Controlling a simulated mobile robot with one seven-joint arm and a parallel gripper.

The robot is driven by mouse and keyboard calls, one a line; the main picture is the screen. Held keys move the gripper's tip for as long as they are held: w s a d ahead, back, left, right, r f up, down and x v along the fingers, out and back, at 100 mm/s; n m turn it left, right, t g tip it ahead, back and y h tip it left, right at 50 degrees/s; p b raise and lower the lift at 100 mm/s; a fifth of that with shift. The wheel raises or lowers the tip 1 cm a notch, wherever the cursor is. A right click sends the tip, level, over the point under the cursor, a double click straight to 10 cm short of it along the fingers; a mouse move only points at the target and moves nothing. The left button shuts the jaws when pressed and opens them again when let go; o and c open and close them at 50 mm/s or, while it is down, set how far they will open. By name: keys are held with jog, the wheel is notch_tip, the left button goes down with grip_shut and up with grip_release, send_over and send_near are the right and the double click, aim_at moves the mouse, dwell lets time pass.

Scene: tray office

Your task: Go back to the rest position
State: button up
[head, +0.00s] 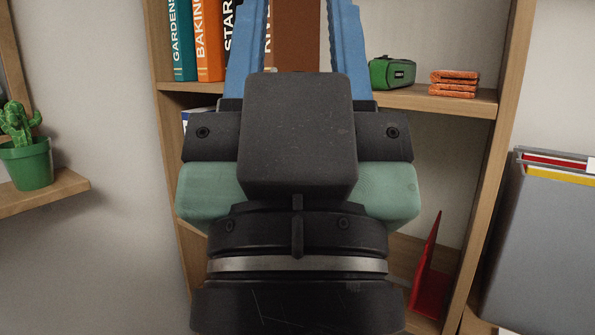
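My gripper (297,40) fills the middle of the head view, seen from behind, with its two blue fingers pointing up and away toward the wooden shelf unit (482,103). The fingers stand wide apart, and no held object shows between them. Their tips are cut off by the top edge of the view. A brown surface shows behind the gap between the fingers; I cannot tell what it is. The black gripper body and wrist hide the centre of the shelves.
Upright books (208,40) stand left on the upper shelf. A green case (392,73) and folded orange cloths (454,84) sit to the right. A red object (431,280) stands below. A potted cactus (28,160) is at left, a grey file holder (540,245) at right.

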notch_tip(320, 180, up, 23)
jog(key=p, duration=2)
jog(key=shift+f, duration=0.2)
